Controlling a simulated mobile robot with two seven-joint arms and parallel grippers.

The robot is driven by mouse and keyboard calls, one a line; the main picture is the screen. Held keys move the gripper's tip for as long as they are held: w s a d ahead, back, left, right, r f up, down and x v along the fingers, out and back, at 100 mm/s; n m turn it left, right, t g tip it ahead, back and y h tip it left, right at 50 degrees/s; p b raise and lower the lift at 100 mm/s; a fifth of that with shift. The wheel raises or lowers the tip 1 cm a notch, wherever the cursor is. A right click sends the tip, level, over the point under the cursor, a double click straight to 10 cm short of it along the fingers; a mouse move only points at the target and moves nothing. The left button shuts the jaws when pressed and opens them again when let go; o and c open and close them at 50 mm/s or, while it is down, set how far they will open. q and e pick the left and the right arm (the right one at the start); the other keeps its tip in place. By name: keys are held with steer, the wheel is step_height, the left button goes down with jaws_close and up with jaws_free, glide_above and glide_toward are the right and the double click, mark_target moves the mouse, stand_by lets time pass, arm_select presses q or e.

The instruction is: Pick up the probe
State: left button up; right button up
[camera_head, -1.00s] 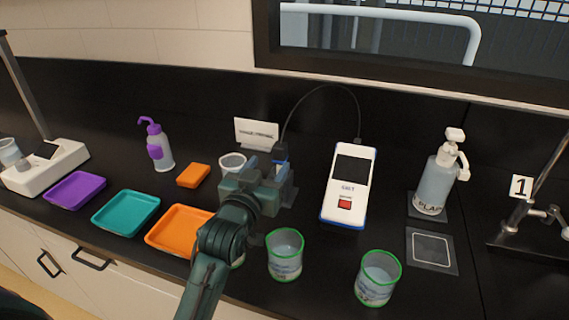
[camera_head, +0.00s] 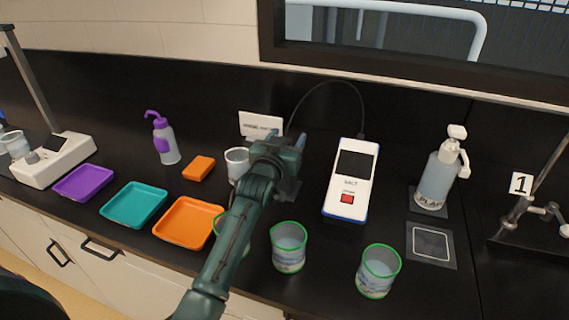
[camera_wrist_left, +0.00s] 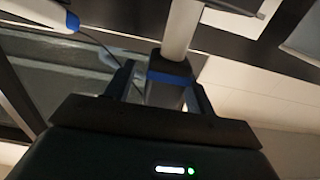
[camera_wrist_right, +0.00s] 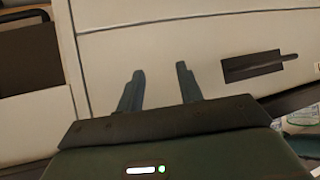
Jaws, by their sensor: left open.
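The probe (camera_wrist_left: 168,78) shows in the left wrist view as a grey body with a blue band and a pale cylinder beyond it. My left gripper (camera_wrist_left: 160,95) is open, with one finger on each side of the probe. I cannot tell whether the fingers touch it. In the head view my left gripper (camera_head: 287,140) covers the probe's place beside the meter. The white and blue meter (camera_head: 350,180) has a dark screen, a red button and a thin black cable (camera_head: 322,84) arching left. My right gripper (camera_wrist_right: 160,85) is open and empty, facing cabinet fronts.
A white cup (camera_head: 237,163) and a sign card (camera_head: 261,125) stand close to my left gripper. Green-rimmed beakers (camera_head: 289,247) stand in front. Orange (camera_head: 188,239), teal and purple trays lie left. A pump bottle (camera_head: 437,180) stands right of the meter.

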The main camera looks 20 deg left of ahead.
arm_select(q)
steer(key=shift+c, duration=0.3)
arm_select(e)
steer(key=shift+s+f, duration=0.1)
steer(key=shift+f, duration=0.05)
arm_select(q)
steer(key=c, duration=0.9)
steer(key=shift+c, duration=0.2)
arm_select(e)
steer(key=shift+s+d+f, duration=0.1)
steer(key=shift+s+f, duration=0.05)
steer(key=shift+s, duration=0.1)
arm_select(q)
steer(key=shift+r, duration=0.1)
